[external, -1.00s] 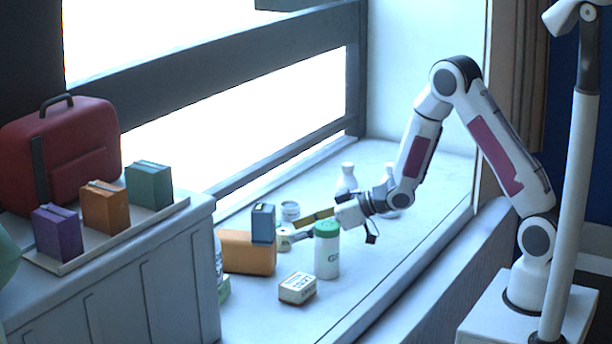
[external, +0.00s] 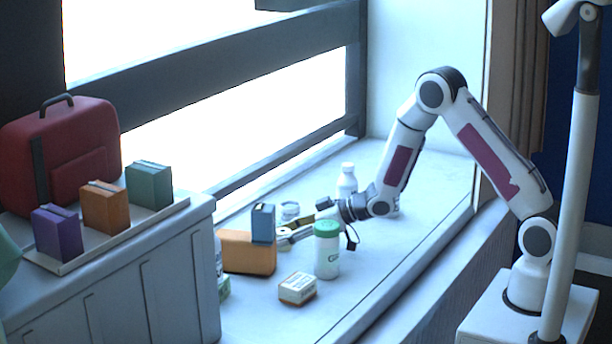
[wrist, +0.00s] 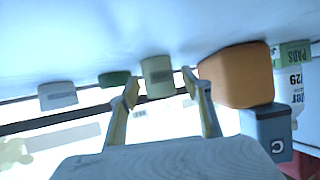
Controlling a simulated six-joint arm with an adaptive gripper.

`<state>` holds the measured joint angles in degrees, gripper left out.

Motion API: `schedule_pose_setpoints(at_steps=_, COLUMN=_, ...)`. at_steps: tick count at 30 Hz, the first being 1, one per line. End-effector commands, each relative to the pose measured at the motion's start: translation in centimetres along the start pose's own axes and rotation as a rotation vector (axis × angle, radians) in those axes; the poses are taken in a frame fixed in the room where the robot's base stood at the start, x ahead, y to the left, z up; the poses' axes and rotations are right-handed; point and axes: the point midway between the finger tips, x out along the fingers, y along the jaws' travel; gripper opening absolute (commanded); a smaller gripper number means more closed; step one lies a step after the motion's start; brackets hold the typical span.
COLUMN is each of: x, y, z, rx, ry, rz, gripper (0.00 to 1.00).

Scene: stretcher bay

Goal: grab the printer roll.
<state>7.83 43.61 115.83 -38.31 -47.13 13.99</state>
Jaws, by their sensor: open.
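The printer roll appears to be the pale, short cylinder (wrist: 157,76) seen between my fingertips in the wrist view. In the external view, a pale roll (external: 282,237) shows beside the orange box, partly hidden by my fingers. My gripper (external: 291,234) is low over the sill and reaches left toward it. In the wrist view, my gripper (wrist: 160,88) is open, with one finger at each side of the roll. I cannot tell whether the fingers touch it.
An orange box (external: 248,255) with a blue box (external: 263,223) on it stands close by the roll. A green-lidded white jar (external: 327,255) and a small carton (external: 297,288) stand in front. A tin (external: 290,211) and a white bottle (external: 347,182) are behind. The sill's right part is clear.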

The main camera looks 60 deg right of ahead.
Motion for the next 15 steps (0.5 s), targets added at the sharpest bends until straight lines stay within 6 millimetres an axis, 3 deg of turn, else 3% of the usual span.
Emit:
schedule_pose_setpoints(at_steps=8, x=-0.02, y=0.00, z=0.01, rx=0.000, ry=0.000, rz=0.000, gripper=0.48)
schedule_pose_setpoints(at_steps=13, x=-0.03, y=0.00, z=0.01, rx=0.000, ry=0.000, rz=0.000, gripper=0.09)
schedule_pose_setpoints(at_steps=15, x=-0.03, y=0.00, z=0.01, rx=0.000, ry=0.000, rz=0.000, gripper=0.06)
